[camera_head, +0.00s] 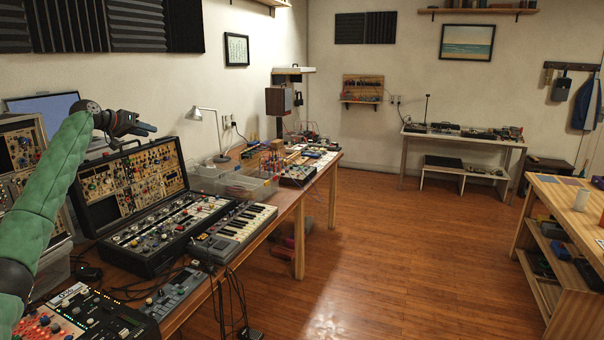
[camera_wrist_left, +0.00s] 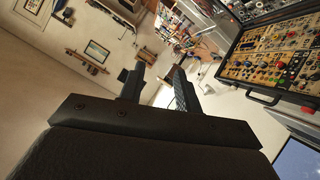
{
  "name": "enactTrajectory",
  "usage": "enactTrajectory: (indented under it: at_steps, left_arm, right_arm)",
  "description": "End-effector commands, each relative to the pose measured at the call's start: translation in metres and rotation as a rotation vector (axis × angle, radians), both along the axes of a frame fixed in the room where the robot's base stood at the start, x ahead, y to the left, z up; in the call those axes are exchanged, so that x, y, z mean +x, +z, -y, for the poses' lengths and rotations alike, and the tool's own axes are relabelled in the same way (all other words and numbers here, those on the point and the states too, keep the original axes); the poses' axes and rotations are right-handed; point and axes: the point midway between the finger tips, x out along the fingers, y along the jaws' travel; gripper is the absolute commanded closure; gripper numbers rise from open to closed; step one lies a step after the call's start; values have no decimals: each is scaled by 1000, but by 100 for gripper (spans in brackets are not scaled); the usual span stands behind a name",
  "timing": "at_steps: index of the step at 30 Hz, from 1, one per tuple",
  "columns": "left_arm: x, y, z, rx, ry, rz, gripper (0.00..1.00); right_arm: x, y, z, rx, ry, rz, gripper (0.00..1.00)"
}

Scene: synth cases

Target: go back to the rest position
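My left arm, in a green sleeve, comes in from the left edge of the head view. My left gripper (camera_head: 147,128) is raised in the air, in front of the open synth case (camera_head: 130,187) as seen in the picture. In the left wrist view the two dark fingers of the left gripper (camera_wrist_left: 157,84) stand apart with only background between them, so it is open and empty. The wrist view is tilted and shows the case panel at the upper right. My right arm and right gripper are in neither view.
A wooden bench below the left arm holds a keyboard synth (camera_head: 233,230), a drum machine (camera_head: 85,318), a desk lamp (camera_head: 205,120) and clear bins. A workbench (camera_head: 560,205) stands at the right. The wooden floor (camera_head: 385,240) between is clear.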

Motion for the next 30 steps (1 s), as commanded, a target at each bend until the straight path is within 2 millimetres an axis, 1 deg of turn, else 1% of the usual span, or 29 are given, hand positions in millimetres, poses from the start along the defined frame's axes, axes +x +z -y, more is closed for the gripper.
enactTrajectory:
  at_steps: [1, 3, 8, 14, 17, 20, 22, 24, 26, 27, 29, 30]
  left_arm:
    - [0, -7, -2, 18, 7, -19, 67]
    - [-3, -7, -1, 49, 13, -32, 67]
    - [-12, 3, 7, 139, 26, -43, 67]
    - [-30, 30, 22, 265, 49, -25, 67]
    - [-40, 47, 34, 329, 62, -5, 67]
    - [-52, 68, 52, 395, 75, 25, 67]
    - [-63, 84, 68, 442, 86, 53, 67]
    - [-74, 92, 85, 490, 99, 75, 67]
    - [-83, 92, 102, 531, 108, 92, 67]
    - [-90, 91, 114, 556, 113, 102, 67]
    - [-100, 83, 133, 594, 121, 116, 67]
    - [-107, 75, 146, 616, 126, 123, 67]
  right_arm:
    - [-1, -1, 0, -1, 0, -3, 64]
    - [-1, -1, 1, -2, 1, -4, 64]
    - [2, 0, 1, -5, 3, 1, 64]
    - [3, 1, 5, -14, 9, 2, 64]
    - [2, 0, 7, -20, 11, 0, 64]
    - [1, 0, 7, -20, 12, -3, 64]
    - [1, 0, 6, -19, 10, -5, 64]
    - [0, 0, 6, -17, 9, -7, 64]
    - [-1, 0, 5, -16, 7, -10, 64]
    - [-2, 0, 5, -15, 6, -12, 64]
    - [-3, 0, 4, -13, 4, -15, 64]
    - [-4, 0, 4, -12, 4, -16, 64]
